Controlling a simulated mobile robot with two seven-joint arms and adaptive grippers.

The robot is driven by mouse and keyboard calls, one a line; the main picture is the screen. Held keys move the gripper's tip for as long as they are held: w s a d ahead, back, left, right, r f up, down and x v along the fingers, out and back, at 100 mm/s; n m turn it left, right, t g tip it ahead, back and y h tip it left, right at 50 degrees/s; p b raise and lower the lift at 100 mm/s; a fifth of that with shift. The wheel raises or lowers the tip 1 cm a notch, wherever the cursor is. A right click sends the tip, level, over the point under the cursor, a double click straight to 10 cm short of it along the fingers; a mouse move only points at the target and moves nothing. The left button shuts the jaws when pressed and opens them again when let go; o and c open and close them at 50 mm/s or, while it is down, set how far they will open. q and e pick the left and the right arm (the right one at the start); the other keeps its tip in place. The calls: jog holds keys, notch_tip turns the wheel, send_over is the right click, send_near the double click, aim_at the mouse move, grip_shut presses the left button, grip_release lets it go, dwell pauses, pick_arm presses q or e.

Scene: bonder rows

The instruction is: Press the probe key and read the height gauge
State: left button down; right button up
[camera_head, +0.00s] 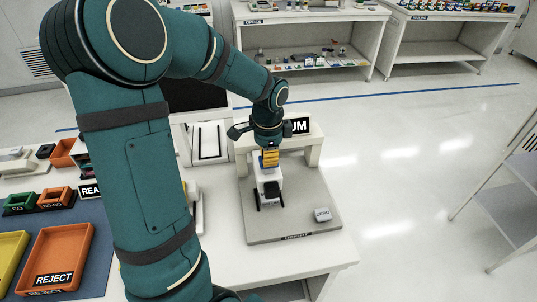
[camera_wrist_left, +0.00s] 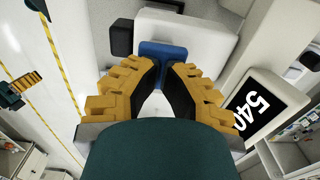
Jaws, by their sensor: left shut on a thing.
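The height gauge stands on a grey plate (camera_head: 290,226). Its white body (camera_head: 266,178) has a black part in front. In the wrist view the tilted display (camera_wrist_left: 254,103) shows "540"; any further characters are hidden. My left gripper (camera_head: 270,157) is over the white body, its yellow fingers closed on a blue block (camera_wrist_left: 162,54), perhaps the probe key. The block lies between the fingertips (camera_wrist_left: 166,68). I cannot tell whether it is pressed down.
A small ZERO block (camera_head: 322,215) sits at the plate's front right. On the left are an orange REJECT tray (camera_head: 93,240), a yellow tray (camera_head: 10,255) and green (camera_head: 20,201) and orange (camera_head: 55,197) bins. Open floor lies right of the bench.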

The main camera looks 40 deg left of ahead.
pick_arm(q)
jog(key=shift+f, duration=0.1)
dwell(0.3)
notch_tip(320, 180, up, 5)
jog(key=p, duration=0.4)
notch_tip(320, 180, up, 12)
dwell(0.8)
dwell(0.7)
